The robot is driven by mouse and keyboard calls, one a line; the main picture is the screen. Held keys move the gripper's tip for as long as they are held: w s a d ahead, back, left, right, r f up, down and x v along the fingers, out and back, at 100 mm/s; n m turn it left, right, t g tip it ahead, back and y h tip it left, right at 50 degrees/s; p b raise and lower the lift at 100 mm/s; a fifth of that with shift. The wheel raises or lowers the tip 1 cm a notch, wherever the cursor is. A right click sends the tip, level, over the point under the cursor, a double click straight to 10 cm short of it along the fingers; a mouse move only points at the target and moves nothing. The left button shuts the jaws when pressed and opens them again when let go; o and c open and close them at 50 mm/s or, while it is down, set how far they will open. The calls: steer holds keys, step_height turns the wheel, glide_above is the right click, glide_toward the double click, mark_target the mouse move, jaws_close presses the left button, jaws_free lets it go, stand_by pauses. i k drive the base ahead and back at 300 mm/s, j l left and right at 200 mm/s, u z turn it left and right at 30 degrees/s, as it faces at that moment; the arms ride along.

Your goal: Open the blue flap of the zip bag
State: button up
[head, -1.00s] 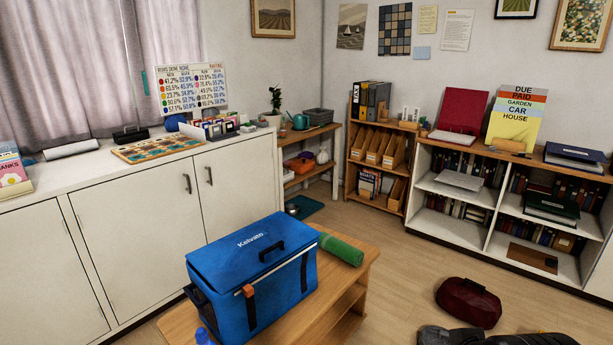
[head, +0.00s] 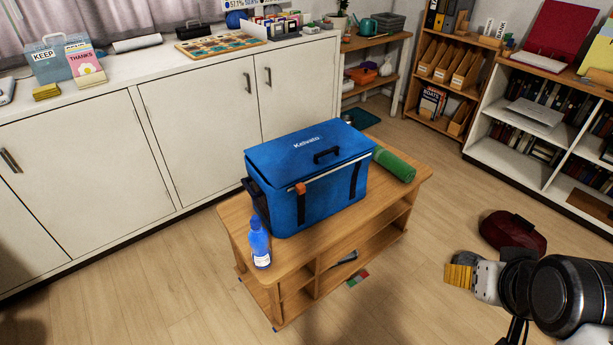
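The zip bag (head: 285,208) is a blue soft box bag standing upright on a low wooden table. Its blue flap (head: 290,147), marked "Kelvato", lies flat over the top and looks closed. A black handle (head: 327,155) is on the flap near its front edge. A pale zip line runs below the front edge, with an orange tab (head: 300,188) near the front left corner. Dark parts of my arm show at the lower right, well apart from the bag.
A blue bottle (head: 259,243) stands at the low table's (head: 400,205) left end, and a green roll (head: 394,165) lies right of the bag. White cabinets (head: 200,125) run behind. A maroon bag (head: 513,232) is on the floor. Floor in front and left is clear.

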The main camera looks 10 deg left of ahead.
mark_target(284, 160)
steer(key=i+j, duration=0.9)
steer(key=i, duration=0.15)
